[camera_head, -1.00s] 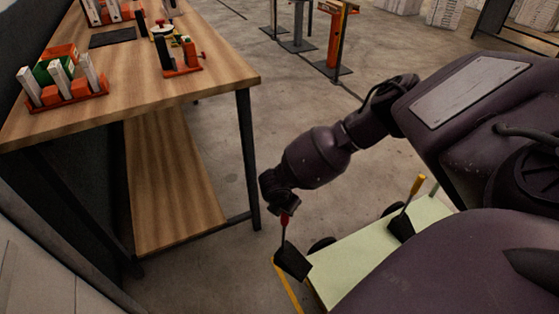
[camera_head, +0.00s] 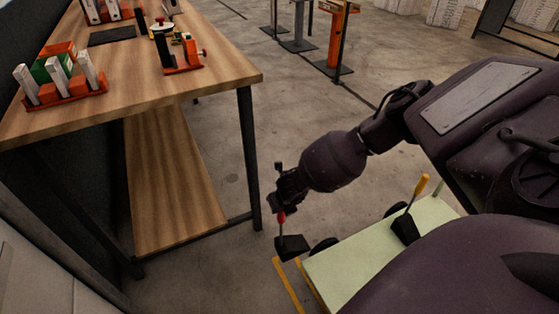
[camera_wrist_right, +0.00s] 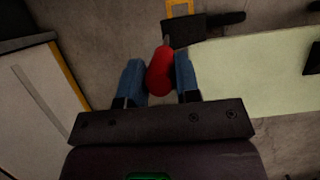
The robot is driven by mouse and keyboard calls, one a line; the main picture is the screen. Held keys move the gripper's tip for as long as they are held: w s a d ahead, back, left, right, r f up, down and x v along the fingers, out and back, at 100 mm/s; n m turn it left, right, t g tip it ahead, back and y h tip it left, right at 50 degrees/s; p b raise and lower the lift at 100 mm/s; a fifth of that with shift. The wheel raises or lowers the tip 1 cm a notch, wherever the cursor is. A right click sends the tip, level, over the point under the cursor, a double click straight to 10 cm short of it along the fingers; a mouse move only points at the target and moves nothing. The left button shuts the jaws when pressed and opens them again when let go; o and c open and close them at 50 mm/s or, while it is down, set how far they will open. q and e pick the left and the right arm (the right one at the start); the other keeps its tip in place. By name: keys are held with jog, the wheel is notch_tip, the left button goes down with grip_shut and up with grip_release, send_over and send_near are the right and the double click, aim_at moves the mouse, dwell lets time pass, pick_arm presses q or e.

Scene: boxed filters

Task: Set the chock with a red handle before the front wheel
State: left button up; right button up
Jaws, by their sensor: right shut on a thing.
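The chock with a red handle (camera_head: 281,217) has a black wedge (camera_head: 292,246). My right gripper (camera_head: 280,208) is shut on the red handle, which also shows between the blue fingers in the right wrist view (camera_wrist_right: 160,74). My left gripper is not in view.
A second chock with a yellow handle (camera_head: 421,186) stands on the cart deck. Yellow lines (camera_head: 287,286) mark the floor by the cart corner. Open floor lies between bench and cart.

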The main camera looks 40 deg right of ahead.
aim_at(282, 223)
notch_tip(282, 223, down, 10)
jog(key=b, duration=0.4)
jog(key=shift+s+f, duration=0.15)
jog(key=shift+f, duration=0.35)
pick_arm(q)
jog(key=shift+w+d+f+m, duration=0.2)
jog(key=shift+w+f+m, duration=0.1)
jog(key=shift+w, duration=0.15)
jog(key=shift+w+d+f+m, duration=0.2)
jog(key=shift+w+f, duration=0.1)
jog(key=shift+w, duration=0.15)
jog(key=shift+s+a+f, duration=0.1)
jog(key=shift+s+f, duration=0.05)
pick_arm(e)
jog(key=shift+w, duration=0.2)
